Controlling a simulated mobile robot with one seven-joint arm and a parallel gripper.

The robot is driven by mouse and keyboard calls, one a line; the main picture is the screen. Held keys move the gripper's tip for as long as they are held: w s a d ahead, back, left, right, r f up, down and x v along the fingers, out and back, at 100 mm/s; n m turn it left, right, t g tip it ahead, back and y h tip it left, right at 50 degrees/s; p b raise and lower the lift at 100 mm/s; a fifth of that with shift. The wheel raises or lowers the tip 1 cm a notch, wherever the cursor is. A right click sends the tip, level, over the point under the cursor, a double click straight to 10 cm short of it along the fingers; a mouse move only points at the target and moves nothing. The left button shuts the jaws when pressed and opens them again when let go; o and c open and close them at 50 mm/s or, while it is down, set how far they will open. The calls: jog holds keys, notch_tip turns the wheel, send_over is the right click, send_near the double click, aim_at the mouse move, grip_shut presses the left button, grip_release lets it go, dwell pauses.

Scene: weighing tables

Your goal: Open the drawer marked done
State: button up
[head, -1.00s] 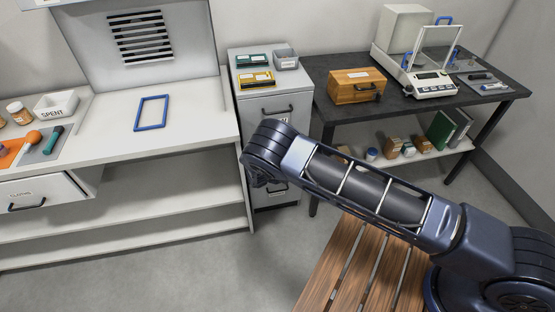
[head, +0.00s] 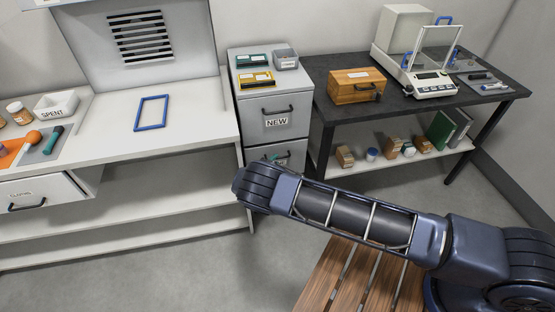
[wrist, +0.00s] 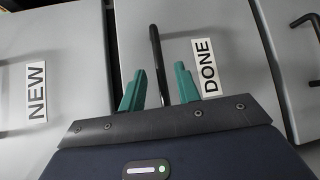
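The grey drawer marked DONE (wrist: 225,28) fills the middle of the wrist view and looks shut. Its black bar handle (wrist: 156,45) runs up between the two green fingers of my gripper (wrist: 158,76). The fingers are open, one on each side of the handle, with gaps to it; how deep they reach is hard to tell. In the head view this drawer is the cabinet's lower front (head: 293,149), partly hidden behind my arm. The drawer marked NEW (head: 292,103) sits above it, shut; it also shows in the wrist view (wrist: 60,40).
The cabinet stands between a white bench (head: 190,130) and a dark table (head: 400,107) with a wooden box (head: 350,92) and a balance (head: 432,88). An open drawer (head: 50,188) sticks out of the bench at left. The floor (head: 190,270) before the cabinet is clear.

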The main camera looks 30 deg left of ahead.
aim_at(278, 158)
jog(key=shift+w+f, duration=0.15)
jog(key=shift+w, duration=0.65)
jog(key=shift+w+f, duration=0.1)
jog(key=shift+w, duration=0.7)
grip_shut()
